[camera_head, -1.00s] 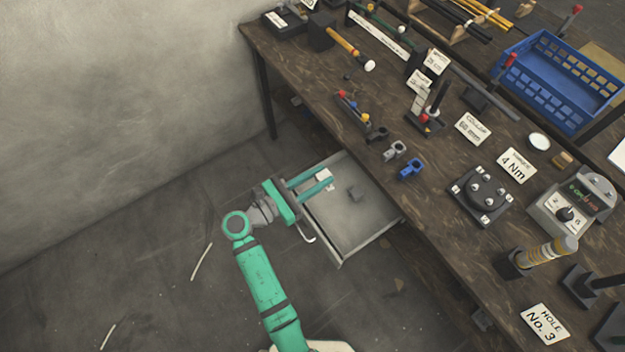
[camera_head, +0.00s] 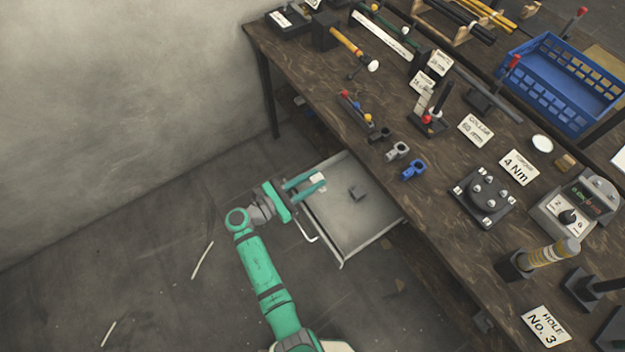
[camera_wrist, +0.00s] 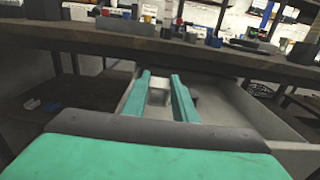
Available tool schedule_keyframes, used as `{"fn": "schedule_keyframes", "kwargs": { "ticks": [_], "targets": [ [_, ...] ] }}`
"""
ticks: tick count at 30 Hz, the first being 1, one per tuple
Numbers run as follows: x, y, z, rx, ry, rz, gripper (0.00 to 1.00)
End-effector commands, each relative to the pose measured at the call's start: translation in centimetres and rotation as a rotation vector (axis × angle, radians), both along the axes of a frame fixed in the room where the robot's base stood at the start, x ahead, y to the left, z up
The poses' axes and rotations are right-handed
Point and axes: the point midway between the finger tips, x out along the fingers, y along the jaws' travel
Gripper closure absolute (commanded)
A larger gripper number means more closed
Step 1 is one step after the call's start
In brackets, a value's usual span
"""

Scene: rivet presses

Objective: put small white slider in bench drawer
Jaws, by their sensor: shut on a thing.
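The small white slider (camera_head: 317,179) is between the fingertips of my gripper (camera_head: 318,182), which is shut on it. In the wrist view the slider (camera_wrist: 158,97) shows as a pale block between the two green fingers of my gripper (camera_wrist: 160,82). The bench drawer (camera_head: 352,232) is pulled out from under the bench. My fingertips and the slider are over the drawer's left part; the height above its floor is hard to tell. The drawer's floor and side wall also show in the wrist view (camera_wrist: 235,105).
The drawer handle (camera_head: 305,230) faces my arm. Most of the drawer floor is bare.

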Motion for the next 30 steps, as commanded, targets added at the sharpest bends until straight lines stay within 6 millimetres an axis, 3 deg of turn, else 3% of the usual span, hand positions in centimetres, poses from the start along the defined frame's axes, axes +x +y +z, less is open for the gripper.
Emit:
{"fn": "schedule_keyframes", "kwargs": {
  "ticks": [18, 19, 21, 30],
  "targets": [
    [0.0, 0.0, -1.2, 0.000, 0.000, 0.000, 0.99],
    [0.0, 0.0, -1.2, 0.000, 0.000, 0.000, 0.73],
    [0.0, 0.0, -1.2, 0.000, 0.000, 0.000, 0.56],
    [0.0, 0.0, -1.1, 0.000, 0.000, 0.000, 0.56]
  ]
}}
